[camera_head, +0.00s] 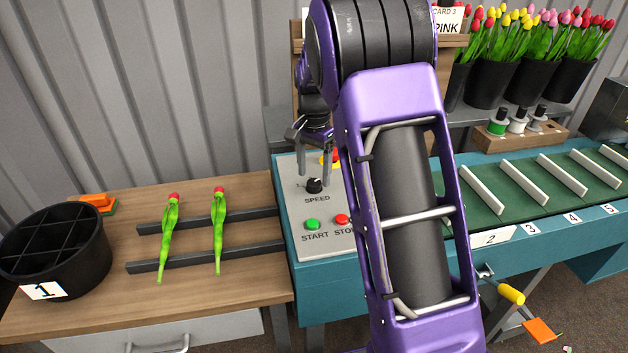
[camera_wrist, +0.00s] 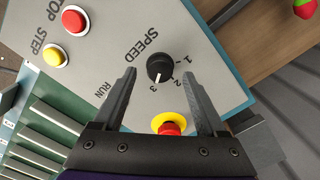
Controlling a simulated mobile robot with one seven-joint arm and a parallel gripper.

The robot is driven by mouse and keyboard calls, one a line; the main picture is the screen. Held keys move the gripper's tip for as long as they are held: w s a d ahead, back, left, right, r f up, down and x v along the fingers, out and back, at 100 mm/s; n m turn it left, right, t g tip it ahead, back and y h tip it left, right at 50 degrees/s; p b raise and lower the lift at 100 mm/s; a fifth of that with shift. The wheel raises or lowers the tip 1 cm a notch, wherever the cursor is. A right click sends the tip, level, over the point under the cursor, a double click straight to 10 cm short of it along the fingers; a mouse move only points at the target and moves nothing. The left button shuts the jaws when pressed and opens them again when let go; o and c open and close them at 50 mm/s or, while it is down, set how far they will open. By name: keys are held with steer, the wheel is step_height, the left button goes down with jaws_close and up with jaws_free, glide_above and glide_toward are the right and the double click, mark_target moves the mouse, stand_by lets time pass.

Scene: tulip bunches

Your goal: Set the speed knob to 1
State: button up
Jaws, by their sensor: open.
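The black speed knob (camera_head: 314,186) sits on the grey control panel (camera_head: 310,247), above the word SPEED. In the wrist view the knob (camera_wrist: 160,66) shows a white pointer line directed down toward the printed 3; the marks 1 and 2 lie to its right. My gripper (camera_head: 314,174) is open and empty, pointing down close above the panel. In the wrist view my gripper's (camera_wrist: 158,74) fingertips appear on either side of the knob, with gaps between. I cannot tell how far above it they are.
A red emergency button on yellow (camera_wrist: 170,127) sits beside the knob, between the fingers in the wrist view. Green START (camera_head: 312,224) and red STOP (camera_head: 342,219) buttons are in front. Two tulips (camera_head: 218,230) lie on rails at left, near a black bucket (camera_head: 80,272).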

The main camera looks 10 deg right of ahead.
steer(key=shift+f, duration=1)
jaws_close()
